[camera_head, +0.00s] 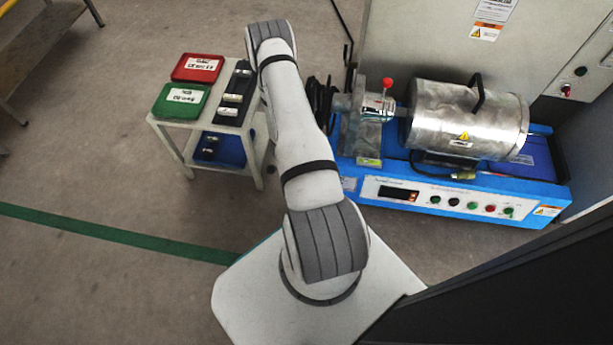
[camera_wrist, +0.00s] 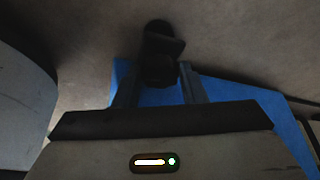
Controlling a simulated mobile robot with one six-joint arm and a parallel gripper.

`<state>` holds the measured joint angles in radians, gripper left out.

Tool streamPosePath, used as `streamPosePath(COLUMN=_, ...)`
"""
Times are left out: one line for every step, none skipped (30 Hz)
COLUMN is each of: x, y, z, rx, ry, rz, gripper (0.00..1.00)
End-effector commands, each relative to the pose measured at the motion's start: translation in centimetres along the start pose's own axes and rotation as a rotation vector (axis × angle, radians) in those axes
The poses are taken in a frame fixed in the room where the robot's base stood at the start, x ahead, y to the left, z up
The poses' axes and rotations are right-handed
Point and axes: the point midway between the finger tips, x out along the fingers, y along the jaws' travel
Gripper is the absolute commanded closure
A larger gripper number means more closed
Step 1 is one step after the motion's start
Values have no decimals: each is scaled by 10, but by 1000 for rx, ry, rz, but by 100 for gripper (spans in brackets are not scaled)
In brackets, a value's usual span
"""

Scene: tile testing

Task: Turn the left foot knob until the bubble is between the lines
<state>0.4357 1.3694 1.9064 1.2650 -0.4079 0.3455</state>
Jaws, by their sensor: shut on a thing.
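In the wrist view my gripper (camera_wrist: 157,82) is shut on a dark foot knob (camera_wrist: 158,68), with one finger on each side of it. The knob stands at the edge of the machine's blue base (camera_wrist: 230,92). In the head view the blue base (camera_head: 440,200) shows at the right; the knob and my gripper are hidden behind my arm. A small yellow-green strip (camera_head: 368,162) lies on the base's left front; I cannot tell whether it is the level. No bubble or lines can be made out in either view.
A metal drum (camera_head: 465,120) sits on the base, with buttons and a display (camera_head: 398,193) in front. A small white table (camera_head: 172,135) at left carries a red tray (camera_head: 198,67) and a green tray (camera_head: 181,100). Floor is open at left.

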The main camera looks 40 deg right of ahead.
Motion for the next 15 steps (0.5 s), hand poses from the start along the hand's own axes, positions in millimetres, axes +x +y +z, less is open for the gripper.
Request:
streamPosePath(x=2, y=3, z=-3, rx=-9, ry=6, rz=0, gripper=85)
streamPosePath(x=2, y=3, z=-3, rx=-19, ry=7, rz=-4, gripper=86)
streamPosePath(x=3, y=3, z=-4, rx=-35, ry=7, rz=-10, gripper=85)
streamPosePath(x=3, y=3, z=-4, rx=-49, ry=7, rz=-16, gripper=86)
streamPosePath(x=3, y=4, z=-4, rx=-64, ry=7, rz=-22, gripper=86)
streamPosePath(x=3, y=4, z=-4, rx=-85, ry=7, rz=-31, gripper=85)
streamPosePath(x=3, y=4, z=-4, rx=-104, ry=7, rz=-38, gripper=85)
streamPosePath(x=3, y=5, z=-5, rx=-123, ry=7, rz=-46, gripper=85)
streamPosePath(x=3, y=5, z=-5, rx=-150, ry=8, rz=-57, gripper=85)
streamPosePath(x=3, y=5, z=-5, rx=-170, ry=7, rz=-65, gripper=85)
streamPosePath(x=3, y=5, z=-5, rx=-190, ry=7, rz=-73, gripper=85)
streamPosePath(x=3, y=6, z=-5, rx=-216, ry=7, rz=-85, gripper=85)
streamPosePath(x=3, y=6, z=-5, rx=-237, ry=7, rz=-93, gripper=85)
streamPosePath(x=3, y=6, z=-5, rx=-257, ry=7, rz=-101, gripper=85)
streamPosePath(x=3, y=7, z=-5, rx=-283, ry=6, rz=-111, gripper=85)
